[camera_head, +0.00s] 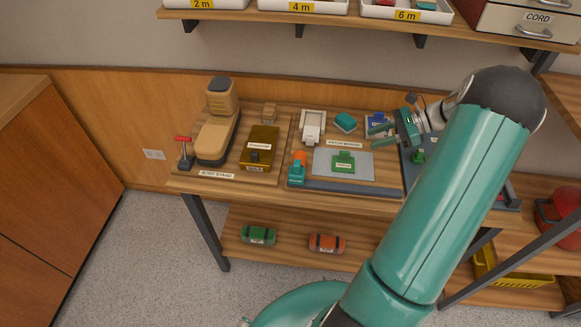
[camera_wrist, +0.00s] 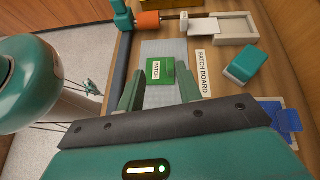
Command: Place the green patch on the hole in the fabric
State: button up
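The green patch (camera_head: 344,161) lies flat on the grey fabric (camera_head: 325,169) on the patch board. In the wrist view the patch (camera_wrist: 155,72), labelled PATCH, lies on the fabric (camera_wrist: 160,47), just beyond my fingertips. No hole shows in the fabric; I cannot tell whether the patch covers it. My gripper (camera_head: 376,136) is above the right side of the board. In the wrist view my gripper (camera_wrist: 160,72) has its two green fingers spread apart with nothing held between them.
On the board are a teal block (camera_head: 345,122), a white tray (camera_head: 312,125), a teal-and-orange tool (camera_head: 298,168) and a blue item (camera_head: 377,122). A boot on a stand (camera_head: 217,125) and a yellow-brown box (camera_head: 260,147) stand left. A shelf (camera_head: 360,17) hangs above.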

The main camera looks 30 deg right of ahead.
jog(key=a+r+n+g+h, duration=0.25)
jog(key=a+r+n, duration=0.3)
jog(key=a, duration=0.45)
jog(key=a+r+n+g+h, duration=0.25)
jog(key=a+r+n, duration=0.3)
jog(key=a, duration=0.55)
jog(key=s+a+r+n+t+h, duration=0.2)
jog(key=s+a+r+n, duration=0.1)
jog(key=s+a+n, duration=0.3)
jog(key=s+a+r+n+t+h, duration=0.3)
jog(key=s+a+n, duration=0.2)
jog(key=a, duration=0.4)
jog(key=shift+s+r+n+h, duration=0.15)
jog(key=shift+s+n+h, duration=0.2)
jog(key=shift+s, duration=0.45)
jog(key=shift+d, duration=0.15)
